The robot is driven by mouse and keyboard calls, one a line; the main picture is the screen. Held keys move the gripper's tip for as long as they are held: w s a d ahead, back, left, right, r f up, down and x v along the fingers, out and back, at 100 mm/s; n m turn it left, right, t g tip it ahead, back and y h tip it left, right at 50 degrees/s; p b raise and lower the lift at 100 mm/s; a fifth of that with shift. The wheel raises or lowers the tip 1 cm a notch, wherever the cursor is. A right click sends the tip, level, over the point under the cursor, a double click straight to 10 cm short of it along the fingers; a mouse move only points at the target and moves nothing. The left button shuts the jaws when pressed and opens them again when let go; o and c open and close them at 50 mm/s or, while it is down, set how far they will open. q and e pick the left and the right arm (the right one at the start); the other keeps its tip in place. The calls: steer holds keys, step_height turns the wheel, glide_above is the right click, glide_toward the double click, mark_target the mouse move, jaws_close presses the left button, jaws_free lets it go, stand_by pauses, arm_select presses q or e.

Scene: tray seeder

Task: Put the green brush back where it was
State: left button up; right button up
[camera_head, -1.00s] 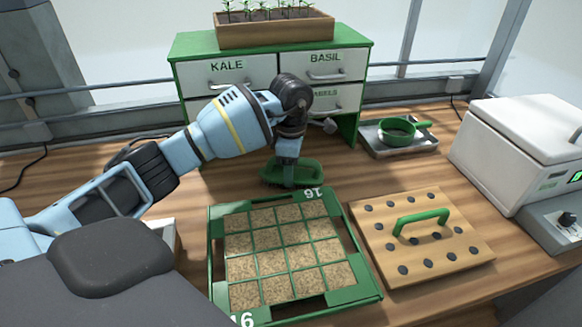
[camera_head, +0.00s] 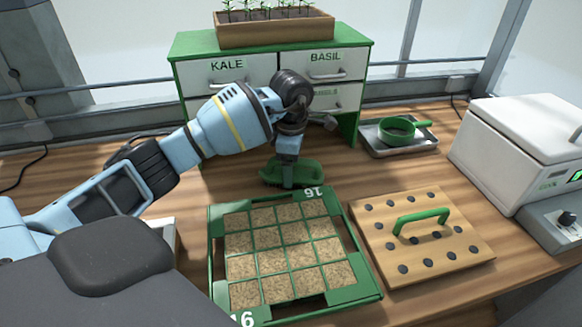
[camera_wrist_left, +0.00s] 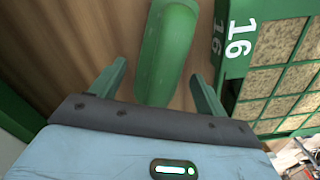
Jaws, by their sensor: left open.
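The green brush (camera_head: 306,172) lies on the wooden bench just behind the seed tray, in front of the drawer cabinet. My left gripper (camera_head: 288,180) reaches down at it and hides part of it in the head view. In the left wrist view the open fingers (camera_wrist_left: 158,88) stand apart, with the green brush (camera_wrist_left: 167,45) between and beyond them. Gaps show on both sides of it, so neither finger is seen touching it. My right gripper is not in view.
The green tray (camera_head: 362,291) marked 16 sits close in front of the brush. A dibber board (camera_head: 460,222) with a green handle lies to its right. The labelled drawer cabinet (camera_head: 190,78) stands behind.

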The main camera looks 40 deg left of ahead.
arm_select(q)
step_height(320, 180, up, 11)
steer(key=shift+r, duration=0.15)
stand_by(0.8)
